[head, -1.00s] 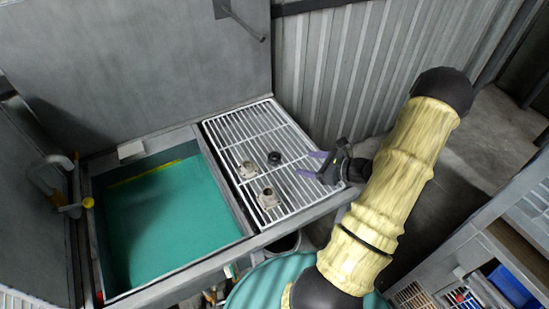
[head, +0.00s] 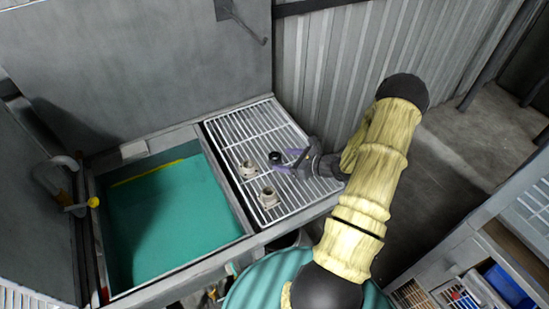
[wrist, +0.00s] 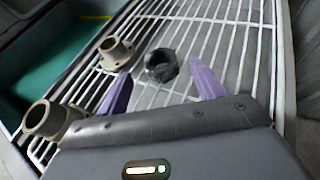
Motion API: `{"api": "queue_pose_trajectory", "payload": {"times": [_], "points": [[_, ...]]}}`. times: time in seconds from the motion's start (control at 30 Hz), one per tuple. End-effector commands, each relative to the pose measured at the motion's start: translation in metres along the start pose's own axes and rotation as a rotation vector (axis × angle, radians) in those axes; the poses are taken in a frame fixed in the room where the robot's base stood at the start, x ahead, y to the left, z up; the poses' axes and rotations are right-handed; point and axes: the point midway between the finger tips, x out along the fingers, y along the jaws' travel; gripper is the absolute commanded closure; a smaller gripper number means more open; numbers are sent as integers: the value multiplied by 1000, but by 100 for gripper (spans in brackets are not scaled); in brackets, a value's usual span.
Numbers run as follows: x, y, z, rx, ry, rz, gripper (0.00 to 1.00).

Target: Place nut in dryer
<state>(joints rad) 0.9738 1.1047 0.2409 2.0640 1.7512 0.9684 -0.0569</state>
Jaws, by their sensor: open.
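A black nut (head: 275,157) lies on the white wire rack (head: 240,128) beside the basin. In the wrist view the nut (wrist: 161,65) lies just beyond my fingertips, near the middle of the gap between them. My gripper (head: 291,161) is open and empty, with its purple fingers low over the rack and pointing at the nut. It also shows in the wrist view (wrist: 160,78). I cannot identify a dryer for certain in these frames.
Two beige flanged fittings (head: 249,169) (head: 268,197) stand on the rack left of the nut. A basin with a green-teal floor (head: 165,215) lies left of the rack. A corrugated wall (head: 335,75) rises behind it. Shelving with a blue bin (head: 508,285) stands at the lower right.

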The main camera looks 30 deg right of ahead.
Motion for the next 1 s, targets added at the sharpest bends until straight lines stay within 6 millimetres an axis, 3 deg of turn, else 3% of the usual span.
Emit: {"api": "queue_pose_trajectory", "payload": {"times": [0.3, 0.83, 1.0], "points": [[40, -1, 1, -1, -1, 3, 33], [40, -1, 0, -1, 0, 2, 33], [40, -1, 0, -1, 0, 2, 66]]}}
